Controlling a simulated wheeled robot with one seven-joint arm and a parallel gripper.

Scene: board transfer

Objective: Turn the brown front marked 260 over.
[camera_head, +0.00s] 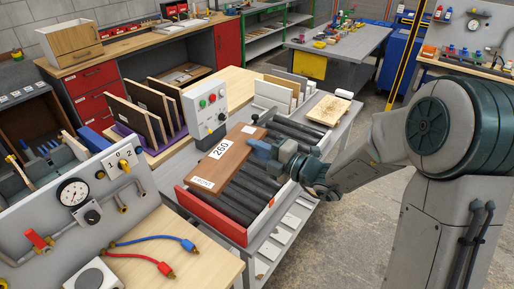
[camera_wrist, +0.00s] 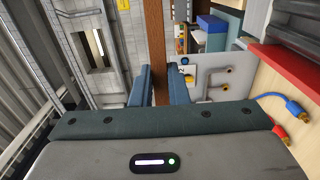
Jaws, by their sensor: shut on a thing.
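The brown front marked 260 (camera_head: 228,153) is over the black rollers of the conveyor, its white 260 label and a second small label facing up. My gripper (camera_head: 264,150) is at its right long edge, shut on it. In the wrist view the front (camera_wrist: 155,45) shows edge-on as a brown strip between my two blue-grey fingers (camera_wrist: 159,85). I cannot tell whether the front touches the rollers or is held slightly above them. Its underside is hidden.
The roller conveyor has a red end wall (camera_head: 210,215). A grey control box (camera_head: 207,110) with buttons stands close behind the front. Dark boards stand in a purple rack (camera_head: 150,145); pale boards stand in a white rack (camera_head: 278,95). A light wooden board (camera_head: 328,110) lies at the far end.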

